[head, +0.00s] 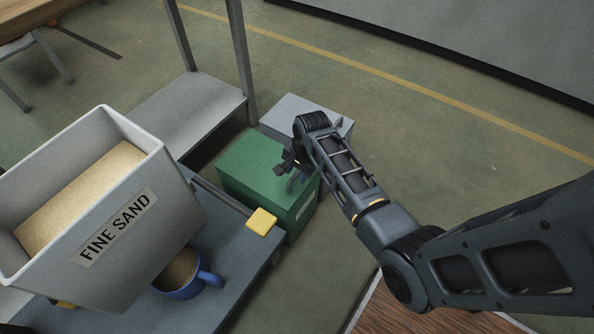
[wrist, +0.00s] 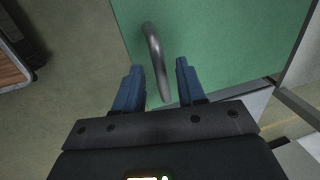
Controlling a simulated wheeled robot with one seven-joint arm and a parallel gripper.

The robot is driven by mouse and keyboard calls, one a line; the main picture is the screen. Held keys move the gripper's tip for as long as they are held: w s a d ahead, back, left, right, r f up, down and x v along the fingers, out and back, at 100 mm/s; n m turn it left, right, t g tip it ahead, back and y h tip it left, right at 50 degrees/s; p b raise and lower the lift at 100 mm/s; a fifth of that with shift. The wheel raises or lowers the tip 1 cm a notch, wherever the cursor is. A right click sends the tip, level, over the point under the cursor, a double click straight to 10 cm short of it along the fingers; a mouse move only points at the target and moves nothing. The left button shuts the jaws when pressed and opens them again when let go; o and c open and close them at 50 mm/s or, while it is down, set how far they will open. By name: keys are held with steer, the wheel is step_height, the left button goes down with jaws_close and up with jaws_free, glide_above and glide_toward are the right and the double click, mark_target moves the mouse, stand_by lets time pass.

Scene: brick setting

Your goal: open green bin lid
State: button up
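The green bin (head: 260,181) stands on the floor between the grey bench and a grey box, and its lid looks closed. In the wrist view the green lid (wrist: 225,45) fills the upper middle, with a curved metal handle (wrist: 153,52) on it. My gripper (head: 287,166) is over the lid in the head view. In the wrist view my gripper (wrist: 157,75) is open, with a blue finger on each side of the handle's near end. Contact with the handle cannot be told. The handle is partly hidden by my gripper in the head view.
A tub marked FINE SAND (head: 115,215), a blue mug (head: 183,275) and a yellow block (head: 261,221) are on the grey bench (head: 232,255) at left. A grey box (head: 290,106) stands behind the bin. Floor is clear at upper right.

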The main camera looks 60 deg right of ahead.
jaws_close()
stand_by(0.4)
steer(key=shift+r, duration=0.1)
